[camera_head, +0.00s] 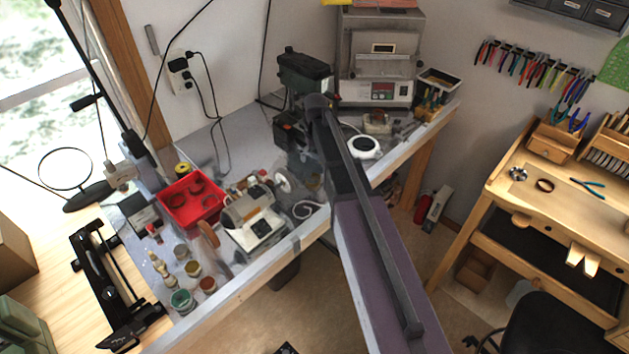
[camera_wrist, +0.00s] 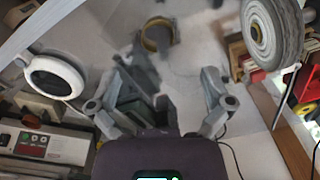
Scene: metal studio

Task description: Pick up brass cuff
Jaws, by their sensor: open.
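A brass-coloured band (camera_wrist: 146,44), which looks like the brass cuff, shows near the top middle of the wrist view, close to a blurred grey shape. I cannot tell how it sits on the surface. My gripper (camera_wrist: 162,100) is open, with its fingers spread left and right and nothing clearly held between them. The band appears beyond the fingertips and apart from them. In the head view, my arm covers this part of the table and I cannot make out the band there.
A grey worktable (camera_head: 222,140) carries a grinder (camera_head: 250,217), a red tray (camera_head: 180,211), a kiln (camera_head: 383,97) and a white round device (camera_head: 363,148). A similar brownish ring (camera_head: 545,186) lies on the wooden bench (camera_head: 520,212) at right. A grinding wheel (camera_wrist: 272,32) stands right of the band.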

